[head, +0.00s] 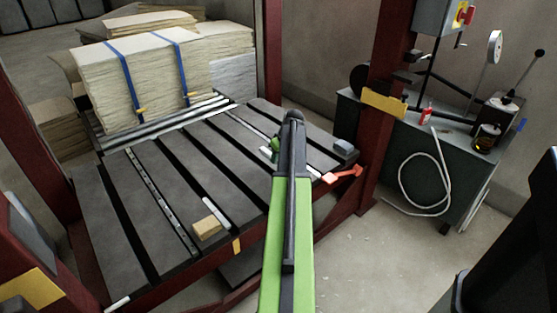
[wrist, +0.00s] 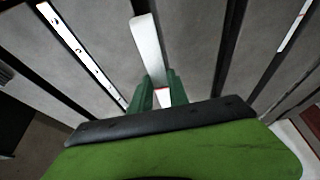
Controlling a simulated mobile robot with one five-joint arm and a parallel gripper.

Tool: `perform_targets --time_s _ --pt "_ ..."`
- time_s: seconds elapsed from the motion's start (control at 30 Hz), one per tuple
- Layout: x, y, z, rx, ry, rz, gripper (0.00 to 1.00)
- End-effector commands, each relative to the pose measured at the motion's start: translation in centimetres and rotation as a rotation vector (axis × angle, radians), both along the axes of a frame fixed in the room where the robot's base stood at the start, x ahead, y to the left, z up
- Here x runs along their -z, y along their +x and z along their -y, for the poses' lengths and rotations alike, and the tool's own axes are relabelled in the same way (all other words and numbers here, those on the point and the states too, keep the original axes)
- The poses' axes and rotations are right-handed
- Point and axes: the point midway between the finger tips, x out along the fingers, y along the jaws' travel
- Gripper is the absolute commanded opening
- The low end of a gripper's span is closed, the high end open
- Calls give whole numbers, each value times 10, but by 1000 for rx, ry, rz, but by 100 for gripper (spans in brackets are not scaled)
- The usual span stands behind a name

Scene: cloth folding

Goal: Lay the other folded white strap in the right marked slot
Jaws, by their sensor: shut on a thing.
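My gripper (head: 273,148) has green fingers, which also show in the wrist view (wrist: 161,88). It is shut on a folded white strap (wrist: 147,45), whose pale length extends beyond the fingers over the grey slats. In the head view my arm hides much of this spot, and only a little white shows by the fingers. A second white strap (head: 217,213) lies near the front edge, beside a tan block. Dark slots (head: 213,165) run between the slats. I cannot tell whether the held strap touches the bed.
The tan block (head: 207,227) sits on the front slats. A red arrow marker (head: 343,174) and a grey block (head: 344,147) are at the right edge. A perforated metal strip (head: 160,200) lies to the left. A strapped pale stack (head: 140,80) stands at the back.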

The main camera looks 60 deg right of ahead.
Motion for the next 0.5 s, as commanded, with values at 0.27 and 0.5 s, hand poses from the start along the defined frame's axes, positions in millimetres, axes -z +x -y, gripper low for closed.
perform_targets --time_s 0.27,0.5 --pt "8 -1 0 1 -1 0 0" --pt "33 -1 1 1 -1 0 0"
